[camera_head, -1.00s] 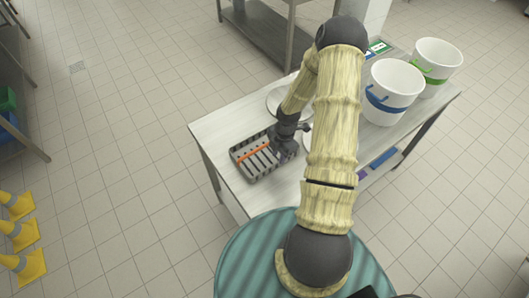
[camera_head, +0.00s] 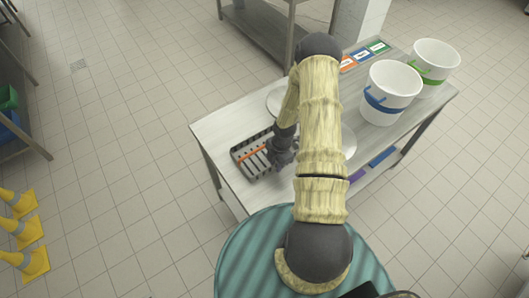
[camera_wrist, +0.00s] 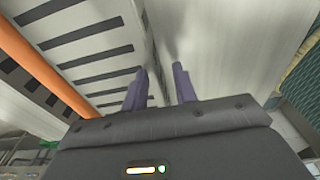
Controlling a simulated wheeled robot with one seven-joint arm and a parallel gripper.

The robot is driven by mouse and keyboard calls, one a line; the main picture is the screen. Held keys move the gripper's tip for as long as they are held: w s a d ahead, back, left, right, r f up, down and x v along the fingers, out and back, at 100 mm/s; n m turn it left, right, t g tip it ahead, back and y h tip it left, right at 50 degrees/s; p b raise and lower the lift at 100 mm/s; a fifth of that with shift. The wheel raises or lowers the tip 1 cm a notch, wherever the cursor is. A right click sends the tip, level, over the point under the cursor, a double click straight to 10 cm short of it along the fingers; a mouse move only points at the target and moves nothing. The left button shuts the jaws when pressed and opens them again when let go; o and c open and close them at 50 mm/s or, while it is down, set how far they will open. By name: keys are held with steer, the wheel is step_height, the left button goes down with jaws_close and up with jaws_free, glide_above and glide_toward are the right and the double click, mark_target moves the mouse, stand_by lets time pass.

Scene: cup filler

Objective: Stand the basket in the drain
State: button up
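The basket (camera_head: 241,157) is a grey slotted tray-like container with an orange bar across it, lying flat on the table near its left front part. In the wrist view, its slotted side (camera_wrist: 85,45) and the orange bar (camera_wrist: 40,68) fill the left. My gripper (camera_head: 280,161) is at the basket's right end, pointing down. In the wrist view, my gripper (camera_wrist: 161,75) has its two purple-grey fingers apart, with a gap between them beside the basket's edge. I cannot tell whether they touch it. I cannot make out which thing is the drain.
On the table (camera_head: 215,125), a white round dish (camera_head: 274,98) sits behind my arm; another round white surface (camera_head: 349,143) is partly hidden. A blue-banded bucket (camera_head: 392,85), a green-banded bucket (camera_head: 435,60) and coloured cards (camera_head: 361,55) stand right. Yellow cones (camera_head: 25,230) are on the floor.

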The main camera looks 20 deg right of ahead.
jaws_close()
steer(key=shift+r, duration=0.1)
steer(key=shift+r, duration=0.4)
step_height(320, 180, up, 9)
steer(key=b, duration=0.2)
steer(key=shift+b, duration=0.4)
